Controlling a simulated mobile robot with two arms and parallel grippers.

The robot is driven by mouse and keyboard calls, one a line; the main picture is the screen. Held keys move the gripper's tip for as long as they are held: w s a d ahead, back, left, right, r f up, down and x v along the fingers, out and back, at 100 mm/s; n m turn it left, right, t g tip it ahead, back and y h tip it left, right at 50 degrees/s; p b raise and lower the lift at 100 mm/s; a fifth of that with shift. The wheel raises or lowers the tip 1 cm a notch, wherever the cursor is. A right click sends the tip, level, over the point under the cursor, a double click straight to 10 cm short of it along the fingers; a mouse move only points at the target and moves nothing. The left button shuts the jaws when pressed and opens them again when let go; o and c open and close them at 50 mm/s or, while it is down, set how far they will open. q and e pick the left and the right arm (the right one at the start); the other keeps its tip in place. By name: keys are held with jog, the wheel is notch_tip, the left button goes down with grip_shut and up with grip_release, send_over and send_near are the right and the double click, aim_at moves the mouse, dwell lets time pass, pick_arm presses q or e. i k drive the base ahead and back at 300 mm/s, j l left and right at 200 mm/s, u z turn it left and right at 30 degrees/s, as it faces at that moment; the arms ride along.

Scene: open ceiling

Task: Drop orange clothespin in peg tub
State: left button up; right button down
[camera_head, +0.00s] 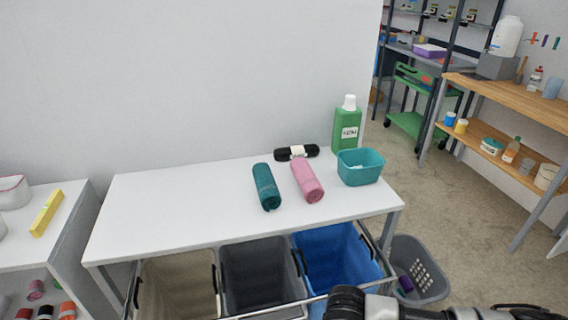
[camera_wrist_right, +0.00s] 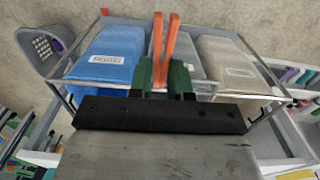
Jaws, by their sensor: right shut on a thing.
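The orange clothespin (camera_wrist_right: 165,50) stands up between the green fingertips of my right gripper (camera_wrist_right: 168,76) in the right wrist view. My right gripper is shut on it. Only part of my right arm shows at the bottom right of the head view; its fingertips and the clothespin are out of that picture. The teal open tub (camera_head: 361,168) stands at the right end of the white table in the head view, with something pale inside. I cannot tell what that is. My left gripper is not in view.
The white table (camera_head: 185,205) also holds a rolled teal towel (camera_head: 267,187), a rolled pink towel (camera_head: 307,181), a dark roll (camera_head: 296,153) and a green bottle (camera_head: 347,128) behind the tub. Beige, grey and blue bins (camera_head: 335,255) sit in a frame below the front edge.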

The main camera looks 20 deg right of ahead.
aim_at(364, 178)
jog(key=l+u, duration=0.3)
jog(key=l, duration=0.15)
jog(key=l+u, duration=0.3)
jog(key=l, duration=0.2)
jog(key=l+u, duration=0.35)
jog(key=k+l+u, duration=0.3)
jog(key=l, duration=0.2)
jog(key=l+u, duration=0.3)
jog(key=k+l, duration=0.05)
jog(key=l, duration=0.05)
